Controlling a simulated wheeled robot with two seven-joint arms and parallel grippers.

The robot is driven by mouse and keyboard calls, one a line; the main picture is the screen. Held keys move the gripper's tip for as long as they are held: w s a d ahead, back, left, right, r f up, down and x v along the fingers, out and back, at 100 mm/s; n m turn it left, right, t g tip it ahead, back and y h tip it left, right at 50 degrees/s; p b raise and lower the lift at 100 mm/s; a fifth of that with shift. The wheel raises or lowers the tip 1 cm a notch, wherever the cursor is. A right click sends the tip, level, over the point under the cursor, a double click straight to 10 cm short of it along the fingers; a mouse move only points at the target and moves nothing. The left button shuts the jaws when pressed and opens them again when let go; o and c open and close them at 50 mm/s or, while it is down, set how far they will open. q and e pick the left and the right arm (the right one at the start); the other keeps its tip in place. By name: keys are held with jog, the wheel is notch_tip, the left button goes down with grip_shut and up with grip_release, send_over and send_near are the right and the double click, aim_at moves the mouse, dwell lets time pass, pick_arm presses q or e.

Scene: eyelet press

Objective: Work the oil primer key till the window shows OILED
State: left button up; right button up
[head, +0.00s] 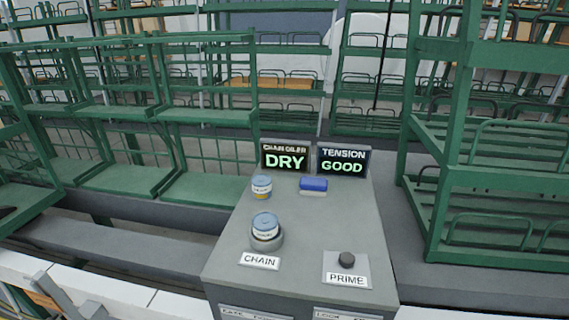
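The oil primer key appears as a dark round knob (347,260) on a white plate marked PRIME (346,279), at the front right of a grey console (305,226). The window headed CHAIN OILER (285,158) stands at the back of the console and reads DRY in green. A blue-lidded can (265,225) sits in a round grey holder (267,242) behind the CHAIN label (259,261). Neither of my grippers can be made out in the head view, and nothing touches the knob.
A TENSION window (343,159) reads GOOD. Green racks rise on the left (130,95) and right (490,150). The console top around the knob is clear.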

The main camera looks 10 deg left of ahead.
grip_shut()
dwell(1.6)
